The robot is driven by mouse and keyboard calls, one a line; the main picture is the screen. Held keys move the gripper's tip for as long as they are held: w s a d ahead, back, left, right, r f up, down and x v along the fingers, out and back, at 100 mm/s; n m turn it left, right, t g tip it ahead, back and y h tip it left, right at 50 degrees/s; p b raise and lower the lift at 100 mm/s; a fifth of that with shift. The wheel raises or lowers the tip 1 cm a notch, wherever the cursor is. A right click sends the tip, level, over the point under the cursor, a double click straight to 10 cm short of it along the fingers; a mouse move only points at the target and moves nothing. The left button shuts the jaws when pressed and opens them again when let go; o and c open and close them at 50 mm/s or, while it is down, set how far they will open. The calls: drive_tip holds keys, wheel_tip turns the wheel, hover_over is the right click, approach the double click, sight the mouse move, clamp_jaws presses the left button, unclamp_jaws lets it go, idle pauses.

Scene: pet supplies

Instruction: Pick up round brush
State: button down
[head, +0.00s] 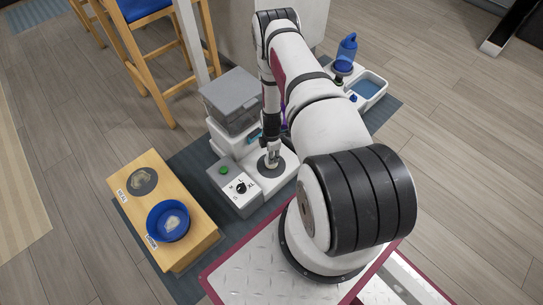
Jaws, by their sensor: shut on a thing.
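My gripper (272,156) points down over a dark round disc (266,172) on the white base of a feeder-like machine (285,178). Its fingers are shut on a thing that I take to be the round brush. The brush is too small and too covered by the fingers to make out clearly. I cannot tell whether it still touches the disc. My arm hides part of the area to the right of the gripper.
A grey lidded bin (232,97) stands just behind my gripper, with a dial (241,188) at the front left. A wooden stand (178,247) holds a blue bowl (157,231) and a grey bowl (143,181). A blue bottle waterer (347,50) is at the back right.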

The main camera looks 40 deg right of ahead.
drive_tip(key=shift+r+p, duration=0.35)
drive_tip(key=shift+r, duration=0.6)
drive_tip(key=s+a+p, duration=0.4)
drive_tip(key=s+a, duration=0.4)
drive_tip(key=s, duration=0.5)
drive_tip(key=shift+s+r, duration=0.35)
drive_tip(key=shift+r, duration=0.1)
